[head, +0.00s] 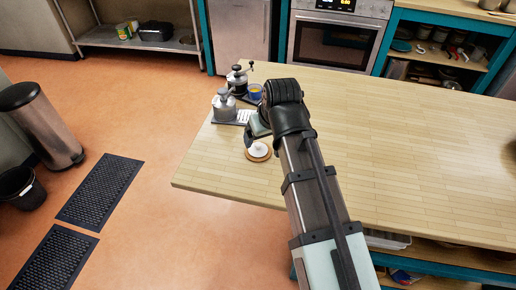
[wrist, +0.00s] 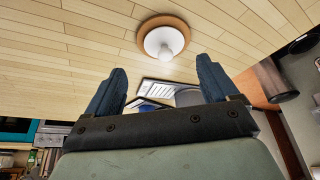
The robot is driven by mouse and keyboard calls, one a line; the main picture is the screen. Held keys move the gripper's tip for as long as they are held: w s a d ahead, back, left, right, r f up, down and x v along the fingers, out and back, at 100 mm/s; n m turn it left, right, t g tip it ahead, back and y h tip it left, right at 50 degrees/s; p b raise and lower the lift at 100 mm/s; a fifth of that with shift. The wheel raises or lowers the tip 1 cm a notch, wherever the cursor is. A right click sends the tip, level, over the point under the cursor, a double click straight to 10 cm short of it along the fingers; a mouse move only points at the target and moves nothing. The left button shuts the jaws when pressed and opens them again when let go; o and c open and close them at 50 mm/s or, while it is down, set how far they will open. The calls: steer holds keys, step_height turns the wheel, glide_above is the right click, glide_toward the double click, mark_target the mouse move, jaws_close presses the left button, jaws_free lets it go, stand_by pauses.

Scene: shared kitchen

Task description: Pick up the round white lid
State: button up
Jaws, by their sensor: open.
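The round white lid (head: 258,149) lies on a round wooden board (head: 263,158) near the left front corner of the wooden counter. In the wrist view the white lid (wrist: 164,42), with a small knob, rests on the brown wooden disc (wrist: 143,28). My gripper (wrist: 163,92) is open and empty, its two dark fingers spread apart. The lid appears beyond the fingertips, between their lines, and is not touched. In the head view my arm hides most of my gripper, which is close to the lid.
A metal grinder-like pot (head: 224,104), a dark-topped one (head: 238,80) and a blue cup with yellow contents (head: 255,92) stand behind the lid. A grey slotted tray (wrist: 170,92) shows between my fingers. The counter (head: 420,150) to the right is clear.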

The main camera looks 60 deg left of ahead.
mark_target(259, 145)
steer(key=shift+s+x, duration=0.2)
steer(key=shift+x, duration=0.8)
steer(key=shift+s+x, duration=0.25)
steer(key=shift+x, duration=0.7)
steer(key=shift+a+f, duration=0.1)
steer(key=shift+f, duration=0.65)
steer(key=c, duration=1.1)
steer(key=shift+r, duration=0.15)
steer(key=shift+c, duration=0.2)
